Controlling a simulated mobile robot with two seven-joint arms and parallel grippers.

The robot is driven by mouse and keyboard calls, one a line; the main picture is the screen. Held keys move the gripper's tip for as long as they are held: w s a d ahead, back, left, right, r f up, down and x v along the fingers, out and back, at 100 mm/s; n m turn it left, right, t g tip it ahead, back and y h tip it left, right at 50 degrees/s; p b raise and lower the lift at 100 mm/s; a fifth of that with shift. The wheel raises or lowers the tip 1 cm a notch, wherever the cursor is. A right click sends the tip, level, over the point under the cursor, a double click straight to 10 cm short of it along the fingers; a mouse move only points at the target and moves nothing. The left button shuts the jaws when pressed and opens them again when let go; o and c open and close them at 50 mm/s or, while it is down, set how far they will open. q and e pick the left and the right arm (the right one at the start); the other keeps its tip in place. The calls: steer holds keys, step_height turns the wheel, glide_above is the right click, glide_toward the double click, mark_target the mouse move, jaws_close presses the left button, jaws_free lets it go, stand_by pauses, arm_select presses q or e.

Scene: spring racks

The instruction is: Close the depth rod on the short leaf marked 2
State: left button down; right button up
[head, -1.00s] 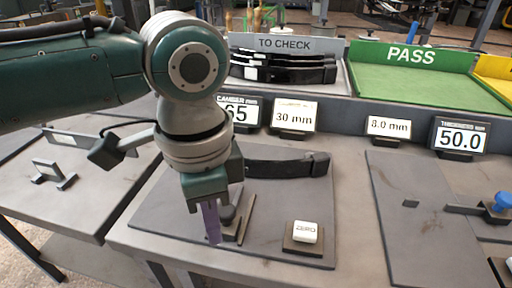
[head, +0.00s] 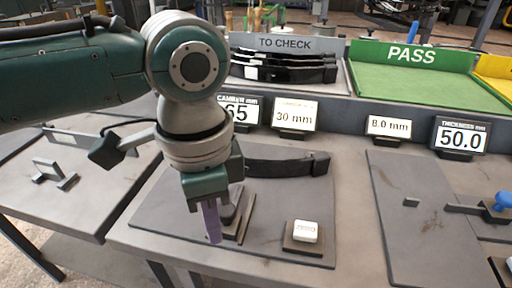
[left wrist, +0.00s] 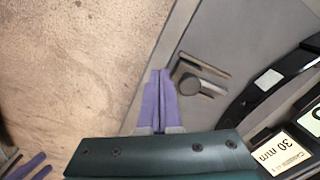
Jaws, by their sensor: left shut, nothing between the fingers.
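My left gripper (head: 212,222) is shut and empty, pointing down over the front of the gauge plate. Its purple fingers (left wrist: 159,100) also show in the left wrist view. Beside the fingertips is a dark round post (left wrist: 190,86) with a narrow bar next to it, which may be the depth rod; the fingers partly hide it in the head view (head: 228,213). Contact cannot be told. A black curved leaf (head: 285,164) lies at the back of the plate, partly hidden by the gripper. No mark 2 is readable. Purple fingers, seemingly my right gripper's (left wrist: 32,168), show at the left wrist view's lower left.
A white ZERO button (head: 306,230) sits on the plate's front right. Number signs (head: 297,116) line the back, before the TO CHECK rack (head: 285,45) and green PASS tray (head: 410,80). A second fixture with a blue knob (head: 502,201) stands at the right.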

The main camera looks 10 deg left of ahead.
arm_select(q)
steer(key=shift+f+b, duration=0.5)
steer(key=shift+f, duration=0.55)
steer(key=shift+s+p, duration=0.15)
steer(key=shift+p, duration=0.35)
stand_by(1.3)
steer(key=shift+r, duration=0.15)
step_height(320, 180, up, 7)
steer(key=p, duration=0.8)
stand_by(0.5)
